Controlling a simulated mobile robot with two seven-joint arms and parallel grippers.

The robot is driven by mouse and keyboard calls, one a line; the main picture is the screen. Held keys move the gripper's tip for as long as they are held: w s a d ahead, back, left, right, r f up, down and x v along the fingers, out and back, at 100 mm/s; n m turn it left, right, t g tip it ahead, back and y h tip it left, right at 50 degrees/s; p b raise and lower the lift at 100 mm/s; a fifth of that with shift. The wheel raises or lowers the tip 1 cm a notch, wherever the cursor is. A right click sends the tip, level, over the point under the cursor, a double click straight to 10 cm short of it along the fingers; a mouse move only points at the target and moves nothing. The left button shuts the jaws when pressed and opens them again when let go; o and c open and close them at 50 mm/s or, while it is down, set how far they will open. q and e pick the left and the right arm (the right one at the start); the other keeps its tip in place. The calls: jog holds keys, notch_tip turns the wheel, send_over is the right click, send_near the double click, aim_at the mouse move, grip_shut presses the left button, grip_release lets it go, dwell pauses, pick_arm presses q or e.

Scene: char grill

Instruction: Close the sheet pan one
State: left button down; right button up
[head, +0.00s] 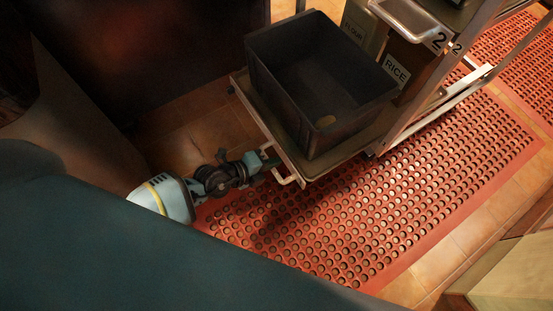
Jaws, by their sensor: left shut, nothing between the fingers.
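A low pulled-out pan or tray (342,158) sticks out of the metal rack and carries a black bin. It has a pale metal handle (288,181) at its near-left edge. I cannot read a number on it, so I cannot tell for sure that it is sheet pan one. My left gripper (270,164) is shut and empty, right at the pan's near-left edge beside the handle. I cannot tell whether it touches. My right gripper is not in view.
The black bin (300,100) holds a small yellowish thing. Behind stand boxes, one labelled RICE (396,70), and an upper pan (408,20) near a label "2". A red perforated mat (400,200) covers the clear floor. A pale box corner (510,275) is at lower right.

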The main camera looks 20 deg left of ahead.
pick_arm(q)
jog(key=shift+w+d, duration=0.4)
jog(key=shift+w, duration=0.15)
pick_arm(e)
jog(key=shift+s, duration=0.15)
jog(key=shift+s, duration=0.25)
pick_arm(q)
jog(key=shift+d, duration=0.1)
